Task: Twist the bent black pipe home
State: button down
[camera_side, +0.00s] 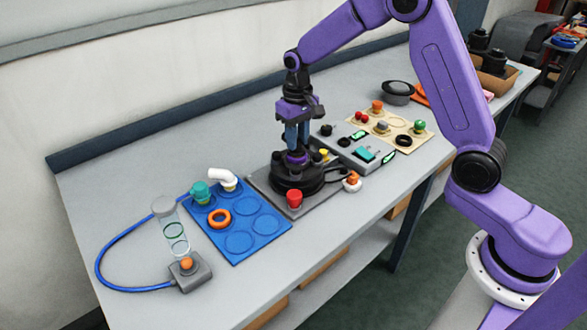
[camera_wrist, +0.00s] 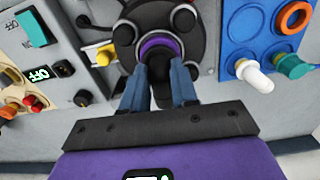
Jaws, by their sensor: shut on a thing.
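My gripper (camera_side: 297,145) points down over the round black base (camera_side: 292,184) on a grey plate. Its blue fingers are shut on a dark piece, which I take to be the bent black pipe (camera_wrist: 158,66); it shows between the fingertips (camera_wrist: 159,82) in the wrist view. The pipe sits at the middle of a purple ring (camera_wrist: 150,46) on top of the base. The fingers hide most of the pipe, so I cannot tell its bend or how deeply it is seated.
A red button (camera_side: 294,198) stands at the plate's front. Left is a blue tray (camera_side: 240,244) with a white bent pipe (camera_side: 222,179), a teal fitting (camera_side: 201,191) and an orange ring (camera_side: 219,218). Right are a grey control box (camera_side: 352,147) and a beige button panel (camera_side: 390,124).

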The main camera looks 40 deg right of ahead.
jog(key=shift+m, duration=0.8)
jog(key=shift+m, duration=0.8)
jog(key=shift+f, duration=0.25)
grip_release()
dwell(0.4)
jog(key=shift+r, duration=3.55)
